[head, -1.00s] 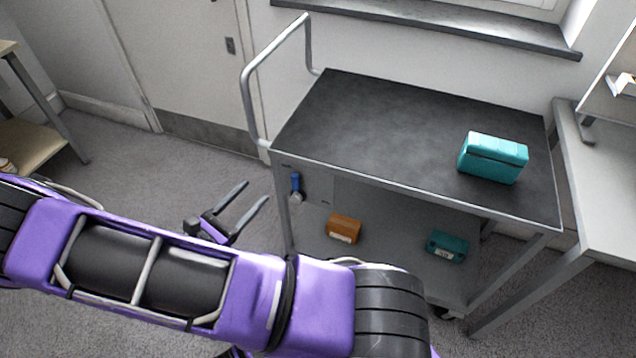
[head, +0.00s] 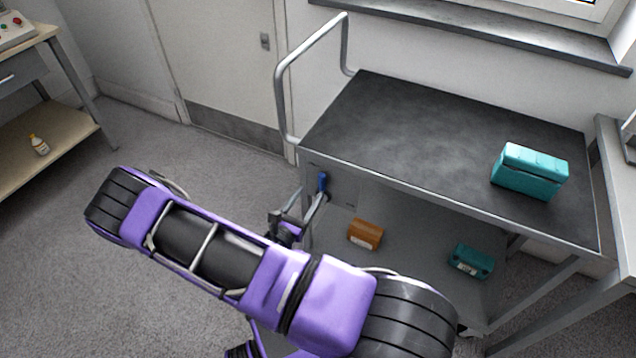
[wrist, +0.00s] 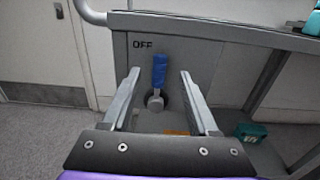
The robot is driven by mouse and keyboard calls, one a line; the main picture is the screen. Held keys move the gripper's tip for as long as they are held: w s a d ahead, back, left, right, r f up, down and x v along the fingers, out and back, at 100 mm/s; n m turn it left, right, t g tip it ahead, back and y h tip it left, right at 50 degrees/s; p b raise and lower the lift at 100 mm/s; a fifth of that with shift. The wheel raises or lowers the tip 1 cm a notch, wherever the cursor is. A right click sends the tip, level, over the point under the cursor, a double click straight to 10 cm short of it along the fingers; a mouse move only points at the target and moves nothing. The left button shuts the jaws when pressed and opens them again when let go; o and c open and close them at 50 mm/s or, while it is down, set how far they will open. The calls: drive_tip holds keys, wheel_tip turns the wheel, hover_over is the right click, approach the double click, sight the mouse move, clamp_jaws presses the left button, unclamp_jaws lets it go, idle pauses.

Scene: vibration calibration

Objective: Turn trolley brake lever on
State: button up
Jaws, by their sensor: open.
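The trolley (head: 440,115) has a dark top and a grey frame. Its brake lever (head: 322,183) has a blue grip and sits on the panel at the left end. In the wrist view the lever (wrist: 159,72) stands upright on a round grey pivot, with the word OFF to its upper left. My gripper (head: 312,197) is close to the lever at the trolley's left end. In the wrist view my gripper (wrist: 160,75) is open, with one finger on each side of the lever and gaps to both. I cannot tell whether the fingertips reach past the grip in depth.
A teal case (head: 530,172) stands on the trolley top. An orange box (head: 365,235) and a teal box (head: 471,262) lie on the lower shelf. A bent handle rail (head: 279,95) rises at the left end. A side table (head: 60,145) stands far left; floor between is clear.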

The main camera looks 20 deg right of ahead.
sight(320, 179)
drive_tip(key=x, duration=0.6)
drive_tip(key=shift+d, duration=0.1)
drive_tip(key=shift+c, duration=0.3)
clamp_jaws()
idle(1.0)
